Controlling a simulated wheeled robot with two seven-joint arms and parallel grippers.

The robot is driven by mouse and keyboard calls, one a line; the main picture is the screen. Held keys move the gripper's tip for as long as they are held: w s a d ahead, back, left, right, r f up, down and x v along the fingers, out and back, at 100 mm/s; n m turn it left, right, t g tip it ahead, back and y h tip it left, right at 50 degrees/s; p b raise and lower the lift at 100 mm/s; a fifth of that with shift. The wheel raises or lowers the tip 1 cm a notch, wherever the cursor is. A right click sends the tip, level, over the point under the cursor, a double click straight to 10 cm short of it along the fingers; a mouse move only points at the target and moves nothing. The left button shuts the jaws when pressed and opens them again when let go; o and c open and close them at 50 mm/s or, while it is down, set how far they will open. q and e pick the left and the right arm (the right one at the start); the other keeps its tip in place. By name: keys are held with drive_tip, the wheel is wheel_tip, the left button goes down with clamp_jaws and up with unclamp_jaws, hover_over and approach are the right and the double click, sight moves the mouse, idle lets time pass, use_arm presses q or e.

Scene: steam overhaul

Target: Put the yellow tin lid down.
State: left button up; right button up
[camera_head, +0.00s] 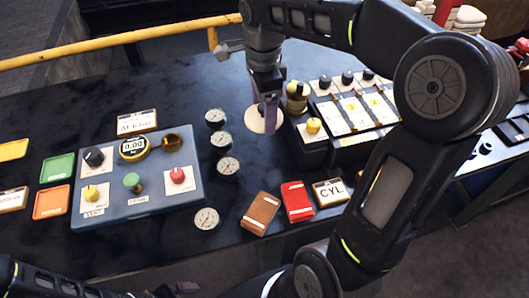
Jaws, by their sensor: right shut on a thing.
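My right gripper (267,118) points down over the dark bench, right of the gauges. It is shut on the yellow tin lid (256,125), which shows as a pale cream disc around the fingertips. The fingers hide the lid's middle. I cannot tell whether the lid touches the bench. A small stack of round yellowish and dark pieces (296,97) stands just right of the lid. Part of my left arm shows at the bottom left, but its gripper does not show clearly.
A blue panel (140,208) with knobs and a 0.00 display lies left. Several white dial gauges (228,166) stand between it and the lid. Brown (262,212) and red (297,202) blocks lie in front, by a CYL card (329,192). Bare bench lies behind the gauges.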

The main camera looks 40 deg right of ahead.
wheel_tip(320, 180, down, 4)
drive_tip(key=shift+r+b, duration=0.1)
drive_tip(key=shift+b, duration=0.55)
hover_over(264, 154)
wheel_tip(264, 154, down, 6)
drive_tip(key=shift+f, duration=0.15)
drive_tip(key=shift+p, duration=0.3)
drive_tip(key=shift+f, duration=1.9)
